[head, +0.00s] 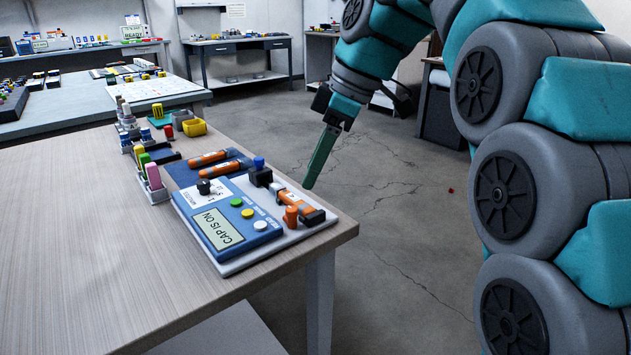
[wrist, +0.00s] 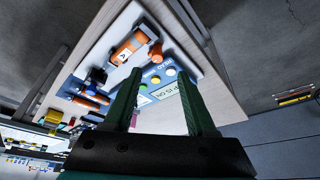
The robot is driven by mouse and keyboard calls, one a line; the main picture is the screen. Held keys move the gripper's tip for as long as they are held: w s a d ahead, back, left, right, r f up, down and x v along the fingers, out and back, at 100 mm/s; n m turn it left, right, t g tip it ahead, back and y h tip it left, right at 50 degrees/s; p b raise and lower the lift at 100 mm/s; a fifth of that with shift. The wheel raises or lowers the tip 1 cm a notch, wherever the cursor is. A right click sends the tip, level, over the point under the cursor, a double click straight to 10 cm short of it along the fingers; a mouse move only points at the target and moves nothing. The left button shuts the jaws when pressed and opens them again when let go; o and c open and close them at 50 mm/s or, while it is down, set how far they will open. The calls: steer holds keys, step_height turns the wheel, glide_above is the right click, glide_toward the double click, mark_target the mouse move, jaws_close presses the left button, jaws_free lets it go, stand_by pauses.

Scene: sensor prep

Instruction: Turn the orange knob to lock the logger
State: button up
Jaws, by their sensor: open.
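The logger (head: 240,222) is a blue box on a white board at the table's right corner. Its display reads "CAP IS ON". It has a black knob (head: 203,187) and green, yellow and white buttons. The orange knob (head: 290,216) stands upright on the board, beside the logger's right end. It also shows in the wrist view (wrist: 156,55), beyond the fingertips. An orange sensor (wrist: 130,45) with a white label lies next to the knob. My gripper (head: 309,186) has green fingers, points down and is above the board's far side. In the wrist view my gripper (wrist: 160,73) is open and empty.
Two orange sensors (head: 208,159) lie on a blue mat behind the logger. A blue-topped black post (head: 259,163) stands close by. Racks of bottles (head: 150,178) and a yellow cup (head: 194,127) are farther back. The table's left front is clear.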

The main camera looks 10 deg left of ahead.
mark_target(293, 209)
steer(key=shift+w+x, duration=0.1)
steer(key=shift+x, duration=1.8)
steer(key=shift+w+x, duration=0.15)
steer(key=shift+x, duration=1.75)
steer(key=shift+a, duration=0.2)
steer(key=shift+c, duration=0.4)
jaws_close()
